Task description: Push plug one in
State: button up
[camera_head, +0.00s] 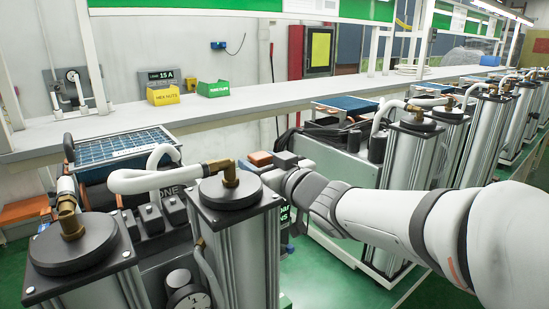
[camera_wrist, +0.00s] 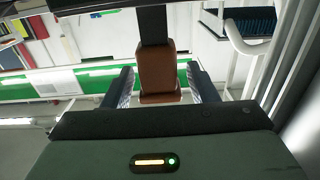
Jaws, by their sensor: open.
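A brown-orange block, which looks like the plug (camera_wrist: 157,72), stands between the two fingers of my gripper (camera_wrist: 162,85) in the wrist view. A dark bar (camera_wrist: 153,24) meets its far end. The fingers are open, with a gap visible on each side of the block. In the head view my gripper (camera_head: 284,160) is beside the right column of the near unit, and a small brown-orange block (camera_head: 259,158) shows just left of it. Whether this is the same block, and how deep it sits, I cannot tell.
The near unit has two metal columns with black caps (camera_head: 231,190) and a white hose (camera_head: 150,181) close to my gripper. More columns (camera_head: 411,165) stand to the right. Behind runs a grey bench (camera_head: 230,103) with a yellow bin (camera_head: 163,95) and a green bin (camera_head: 213,89).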

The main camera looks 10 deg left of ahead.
jog(key=shift+x, duration=1.2)
jog(key=shift+c, duration=0.5)
